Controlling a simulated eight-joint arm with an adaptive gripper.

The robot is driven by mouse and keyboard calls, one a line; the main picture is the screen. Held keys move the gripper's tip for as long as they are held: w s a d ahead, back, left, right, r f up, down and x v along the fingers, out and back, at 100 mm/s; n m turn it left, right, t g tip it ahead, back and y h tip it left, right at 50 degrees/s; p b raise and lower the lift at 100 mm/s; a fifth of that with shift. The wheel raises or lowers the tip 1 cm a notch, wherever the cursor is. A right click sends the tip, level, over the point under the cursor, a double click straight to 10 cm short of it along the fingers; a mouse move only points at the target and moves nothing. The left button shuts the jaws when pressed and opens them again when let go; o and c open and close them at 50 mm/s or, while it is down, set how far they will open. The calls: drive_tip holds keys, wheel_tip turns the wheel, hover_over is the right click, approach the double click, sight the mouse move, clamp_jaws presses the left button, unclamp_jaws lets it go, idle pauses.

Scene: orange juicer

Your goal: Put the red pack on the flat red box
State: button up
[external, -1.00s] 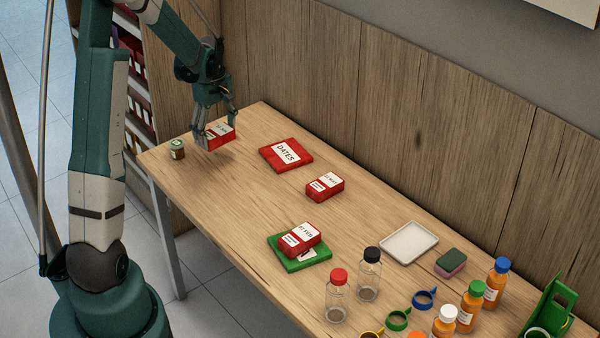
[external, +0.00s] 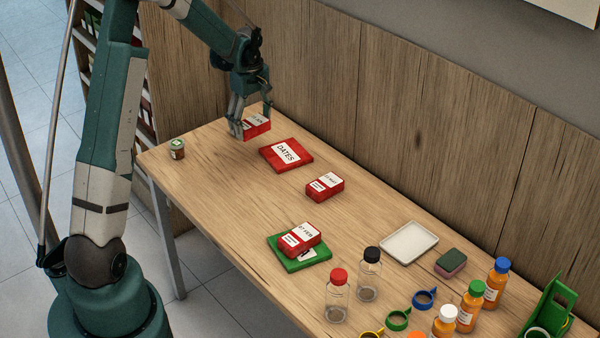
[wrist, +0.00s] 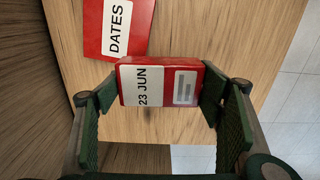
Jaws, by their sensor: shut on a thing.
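My gripper (external: 249,126) is shut on a red pack (external: 259,127) with white labels and holds it above the table. In the wrist view the held pack (wrist: 158,85) sits between both fingers and reads "23 JUN". The flat red box (external: 279,160), labelled "DATES", lies on the table, to the right of and below the held pack in the external view. In the wrist view the flat box (wrist: 93,44) is at the upper left, apart from the pack.
Another red pack (external: 326,187) lies on the bare table. A third red pack (external: 301,237) rests on a flat green box (external: 317,258). A small jar (external: 177,149) stands at the left edge. Bottles, a white tray (external: 397,249) and a sponge (external: 451,263) are at the right.

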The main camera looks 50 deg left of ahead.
hover_over(286, 153)
drive_tip(key=shift+a+r+p, duration=0.1)
drive_tip(key=shift+r+p, duration=0.35)
drive_tip(key=shift+f+b, duration=0.4)
drive_tip(key=shift+f, duration=2.75)
drive_tip(key=shift+f+b, duration=0.3)
drive_tip(key=shift+f, duration=1.55)
drive_tip(key=shift+f, duration=0.15)
drive_tip(key=o, duration=1)
drive_tip(key=shift+c, duration=0.2)
